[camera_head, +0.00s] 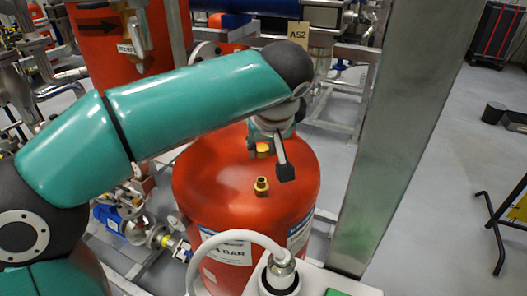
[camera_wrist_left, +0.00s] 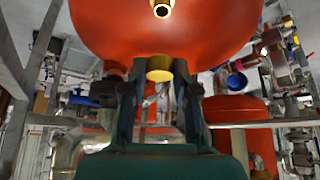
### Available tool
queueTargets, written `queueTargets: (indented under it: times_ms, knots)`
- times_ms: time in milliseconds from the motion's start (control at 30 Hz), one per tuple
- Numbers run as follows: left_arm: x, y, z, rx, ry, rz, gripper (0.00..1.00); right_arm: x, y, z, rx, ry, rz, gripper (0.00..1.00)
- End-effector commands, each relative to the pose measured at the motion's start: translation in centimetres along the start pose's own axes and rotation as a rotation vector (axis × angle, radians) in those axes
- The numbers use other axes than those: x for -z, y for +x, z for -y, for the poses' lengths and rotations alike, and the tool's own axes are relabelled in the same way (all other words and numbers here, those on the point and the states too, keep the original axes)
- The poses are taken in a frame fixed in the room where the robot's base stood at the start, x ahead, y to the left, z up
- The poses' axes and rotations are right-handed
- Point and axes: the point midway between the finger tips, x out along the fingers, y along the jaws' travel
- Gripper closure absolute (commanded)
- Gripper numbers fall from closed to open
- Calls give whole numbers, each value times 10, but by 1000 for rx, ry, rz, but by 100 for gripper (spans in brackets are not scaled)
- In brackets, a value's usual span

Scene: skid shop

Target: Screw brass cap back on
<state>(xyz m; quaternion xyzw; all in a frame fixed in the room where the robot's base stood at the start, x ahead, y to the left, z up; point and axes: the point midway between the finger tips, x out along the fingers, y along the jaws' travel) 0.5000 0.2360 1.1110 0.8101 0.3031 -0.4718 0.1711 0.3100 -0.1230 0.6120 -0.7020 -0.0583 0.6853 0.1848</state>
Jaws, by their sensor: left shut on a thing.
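The brass cap (camera_head: 263,150) is held between the fingers of my left gripper (camera_head: 270,153), above the top of the red tank (camera_head: 205,185). In the left wrist view the cap (camera_wrist_left: 160,75) sits between the two dark fingertips of the gripper (camera_wrist_left: 160,68). A brass threaded fitting (camera_head: 261,187) stands upright on the tank top, bare and open. It also shows at the top edge of the left wrist view (camera_wrist_left: 162,8). The cap is apart from the fitting, behind it in the head view. My right gripper is not in view.
A grey steel post (camera_head: 385,140) rises close to the right of the tank. Another red tank (camera_head: 95,45) with a valve stands at the back left. Pipes crowd the left; open floor lies right of the post.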

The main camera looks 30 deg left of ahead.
Motion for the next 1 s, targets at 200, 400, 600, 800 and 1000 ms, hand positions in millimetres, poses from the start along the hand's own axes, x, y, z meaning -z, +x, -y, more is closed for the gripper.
queueTargets:
  times_ms: [200, 400, 600, 800, 1000]
  knots:
    - [-7, 14, 2, 2, -3, 0, 86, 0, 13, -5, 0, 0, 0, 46]
    - [-17, 31, 2, 1, -3, 0, 86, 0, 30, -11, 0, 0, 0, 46]
    - [-25, 44, 1, 1, -2, 0, 86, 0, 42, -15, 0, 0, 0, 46]
    - [-26, 47, 2, 1, -3, 0, 86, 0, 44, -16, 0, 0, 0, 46]
    - [-26, 47, 2, 1, -3, 0, 86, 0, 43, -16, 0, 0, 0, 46]
